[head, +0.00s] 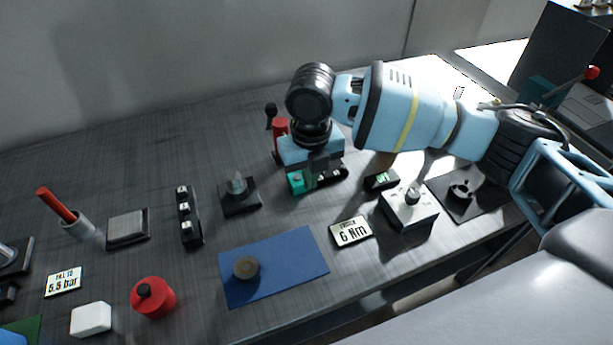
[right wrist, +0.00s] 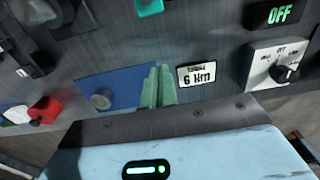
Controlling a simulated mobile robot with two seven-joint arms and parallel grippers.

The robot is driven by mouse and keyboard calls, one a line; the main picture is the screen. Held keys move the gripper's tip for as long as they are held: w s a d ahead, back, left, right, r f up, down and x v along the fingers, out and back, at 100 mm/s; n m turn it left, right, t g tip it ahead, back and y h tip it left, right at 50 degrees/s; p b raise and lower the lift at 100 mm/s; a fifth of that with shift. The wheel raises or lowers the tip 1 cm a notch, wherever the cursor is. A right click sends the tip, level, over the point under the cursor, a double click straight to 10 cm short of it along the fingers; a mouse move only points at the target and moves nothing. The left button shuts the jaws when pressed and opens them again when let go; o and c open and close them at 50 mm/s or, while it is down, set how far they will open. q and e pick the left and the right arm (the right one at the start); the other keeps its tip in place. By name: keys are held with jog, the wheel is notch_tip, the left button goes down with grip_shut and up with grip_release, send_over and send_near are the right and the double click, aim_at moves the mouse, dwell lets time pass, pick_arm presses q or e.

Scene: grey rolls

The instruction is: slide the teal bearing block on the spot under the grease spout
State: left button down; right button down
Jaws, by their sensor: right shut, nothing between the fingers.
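The teal bearing block (head: 297,184) is on the grey bench in the middle of the head view, just below my right gripper. Part of a teal thing, probably the same block, shows at the top edge of the right wrist view (right wrist: 149,6). A red stand with a black knob (head: 280,128), perhaps the grease dispenser, is behind my gripper; its spout and the spot under it are hidden. My right gripper (head: 318,167) is shut and empty, close to the block; I cannot tell whether they touch. Its pale green fingers show together in the right wrist view (right wrist: 158,86). My left gripper is out of view.
A blue mat (head: 292,278) with a grey disc lies in front. A 6 Nm sign (head: 351,232), a switch box (head: 409,209) and an OFF display (head: 381,180) stand to the right. A black block with white buttons (head: 189,217) is left.

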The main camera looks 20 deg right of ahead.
aim_at(303, 199)
notch_tip(303, 199, down, 8)
jog(key=shift+f, duration=0.1)
jog(key=w, duration=0.2)
jog(key=shift+w+f+b, duration=0.3)
jog(key=shift+w+f, duration=0.05)
jog(key=shift+w, duration=0.7)
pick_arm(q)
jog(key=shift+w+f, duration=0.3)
pick_arm(e)
jog(key=shift+w, duration=0.1)
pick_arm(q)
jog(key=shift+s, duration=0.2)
